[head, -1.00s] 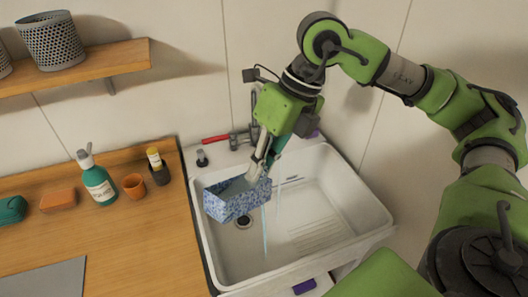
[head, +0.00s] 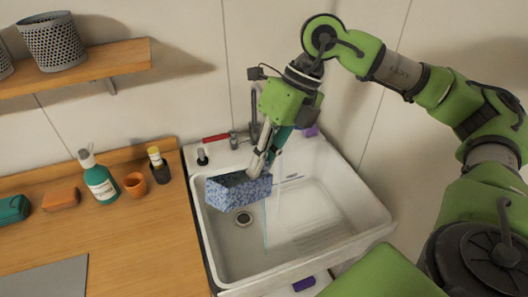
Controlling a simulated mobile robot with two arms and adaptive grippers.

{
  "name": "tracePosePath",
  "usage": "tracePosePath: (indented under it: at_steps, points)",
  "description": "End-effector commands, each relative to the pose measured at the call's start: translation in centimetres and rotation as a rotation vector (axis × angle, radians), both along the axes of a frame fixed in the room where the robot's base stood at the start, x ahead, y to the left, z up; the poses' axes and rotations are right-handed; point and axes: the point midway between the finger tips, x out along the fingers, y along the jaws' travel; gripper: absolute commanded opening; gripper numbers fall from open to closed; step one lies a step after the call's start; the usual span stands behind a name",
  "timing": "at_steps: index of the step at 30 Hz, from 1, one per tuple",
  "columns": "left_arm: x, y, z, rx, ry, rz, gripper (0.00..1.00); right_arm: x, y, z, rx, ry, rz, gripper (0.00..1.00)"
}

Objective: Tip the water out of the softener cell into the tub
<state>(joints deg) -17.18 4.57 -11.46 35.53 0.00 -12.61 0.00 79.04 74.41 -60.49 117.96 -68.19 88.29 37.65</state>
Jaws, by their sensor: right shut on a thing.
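My right gripper (head: 258,170) is shut on the softener cell (head: 236,193), an open-topped blue speckled box, at its right end. The cell hangs tilted above the left part of the white tub (head: 345,222), clear of its floor. Part of its dark inside shows; how much water it holds cannot be seen. A thin pale-blue stream (head: 265,222) runs down below the cell's right end towards the tub floor. The gripper hides part of the cell's right end. My left gripper is not in view.
Behind the tub stand a red-handled tap (head: 215,138) and a dark knob (head: 202,157). The wooden counter at left holds a green bottle (head: 98,182), an orange cup (head: 135,185), a dark yellow-topped bottle (head: 158,167) and an orange block (head: 60,197). The tub's right half is clear.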

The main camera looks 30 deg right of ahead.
Motion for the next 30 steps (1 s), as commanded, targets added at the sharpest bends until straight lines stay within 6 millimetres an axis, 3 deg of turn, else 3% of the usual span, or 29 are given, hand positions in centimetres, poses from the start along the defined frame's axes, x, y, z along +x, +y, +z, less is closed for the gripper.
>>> tracePosePath:
  at_steps: [30]
  points:
    - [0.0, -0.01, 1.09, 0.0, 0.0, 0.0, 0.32, 0.85, -0.88, 0.27, 0.088, 0.084, 0.001, 0.0]
